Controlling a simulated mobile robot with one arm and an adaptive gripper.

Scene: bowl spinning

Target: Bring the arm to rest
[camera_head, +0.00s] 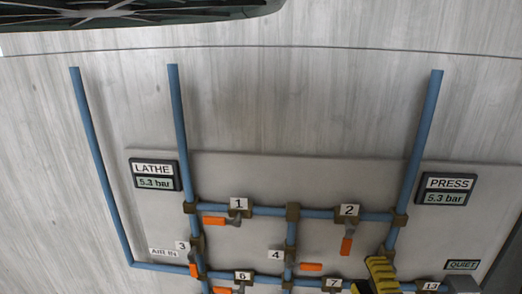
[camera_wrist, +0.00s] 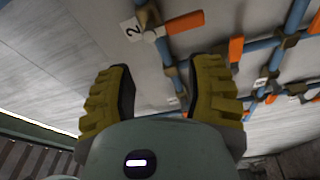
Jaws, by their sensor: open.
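My gripper (camera_head: 418,275) is at the lower right of the head view, in front of the lower right part of the pipe panel. In the wrist view my gripper (camera_wrist: 167,76) has its two yellow ribbed fingers spread wide apart with nothing held between them. The valve labelled 2 (camera_head: 348,210) has an orange handle (camera_head: 347,246) pointing down in the head view. In the wrist view this orange handle (camera_wrist: 185,22) lies beyond the fingertips, apart from them as far as I can tell.
Blue pipes (camera_head: 265,211) with several orange-handled valves cross the grey panel (camera_head: 260,165). The LATHE display (camera_head: 155,175) and PRESS display (camera_head: 447,190) both read 5.3 bar. A QUIET sign (camera_head: 462,265) is at the right. Bare wall (camera_head: 300,100) lies above the panel.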

